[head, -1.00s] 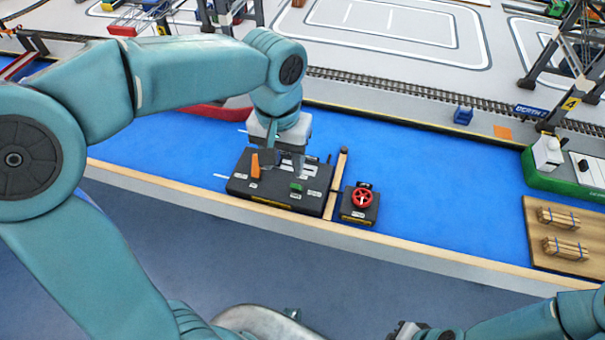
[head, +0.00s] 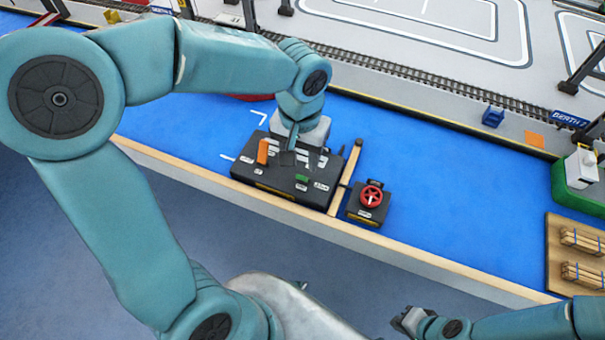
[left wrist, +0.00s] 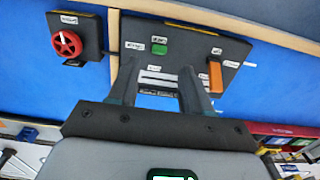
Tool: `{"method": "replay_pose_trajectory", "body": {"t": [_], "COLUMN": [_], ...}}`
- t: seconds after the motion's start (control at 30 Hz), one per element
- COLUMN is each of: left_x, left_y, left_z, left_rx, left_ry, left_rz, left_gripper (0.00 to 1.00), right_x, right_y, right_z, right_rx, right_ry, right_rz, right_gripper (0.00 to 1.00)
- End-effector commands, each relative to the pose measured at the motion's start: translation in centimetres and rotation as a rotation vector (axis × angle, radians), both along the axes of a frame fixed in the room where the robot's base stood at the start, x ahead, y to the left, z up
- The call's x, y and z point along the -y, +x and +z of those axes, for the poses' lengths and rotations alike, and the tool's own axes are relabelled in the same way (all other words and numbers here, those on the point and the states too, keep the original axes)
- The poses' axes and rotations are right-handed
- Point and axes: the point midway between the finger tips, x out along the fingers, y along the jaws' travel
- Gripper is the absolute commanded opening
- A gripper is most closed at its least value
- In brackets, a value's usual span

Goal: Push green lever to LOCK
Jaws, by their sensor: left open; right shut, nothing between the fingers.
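The green lever (head: 302,179) stands on the right part of a black control panel (head: 270,187). It also shows in the left wrist view (left wrist: 159,48), beside small white labels too small to read. An orange lever (head: 263,151) stands on the panel's left part and shows in the left wrist view (left wrist: 215,74). My left gripper (head: 292,155) hangs over the panel's far side; in the left wrist view its two fingers (left wrist: 158,80) are apart and empty, with the green lever seen beyond the gap. My right gripper (head: 408,320) is at the bottom, away from the panel.
A black box with a red handwheel (head: 371,195) stands right of the panel, past a wooden strip (head: 345,180). A wooden edge (head: 400,258) runs along the front. Blue surface (head: 450,190) is clear to the right. A pallet with timber (head: 580,258) is far right.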

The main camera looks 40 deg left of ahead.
Motion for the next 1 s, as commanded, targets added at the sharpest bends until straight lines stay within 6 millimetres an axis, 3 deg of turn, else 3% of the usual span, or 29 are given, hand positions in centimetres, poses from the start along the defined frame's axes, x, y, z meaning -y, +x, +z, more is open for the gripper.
{"method": "replay_pose_trajectory", "body": {"t": [0.1,0.3,0.5,0.77,0.9,0.93,1.0], "left_x": [0.0,0.1,0.1,0.1,0.1,0.1,0.1], "left_y": [0.0,0.1,0.3,0.4,0.4,0.4,0.4], "left_z": [-3.1,-6.5,-7.9,-8.0,-8.0,-8.0,-8.0], "left_rx": [-0.005,-0.004,0.000,0.000,0.000,0.000,0.000], "left_ry": [0.000,0.000,-0.001,-0.001,-0.001,-0.001,-0.001], "left_rz": [0.000,0.001,-0.001,0.000,0.000,0.000,0.000], "left_gripper": [0.49,0.49,0.49,0.49,0.07,0.00,0.00], "right_x": [0.0,0.0,0.0,0.0,0.0,0.0,0.0], "right_y": [0.0,0.0,0.0,0.0,0.0,0.0,0.0], "right_z": [-0.5,-0.9,-1.1,-1.1,-1.1,-1.1,-1.1], "right_rx": [0.000,0.000,0.000,0.000,0.000,0.000,0.000], "right_ry": [0.000,0.000,0.000,0.000,0.000,0.000,0.000], "right_rz": [0.000,0.000,0.000,0.000,0.000,0.000,0.000], "right_gripper": [0.00,0.00,0.00,0.00,0.00,0.00,0.00]}}
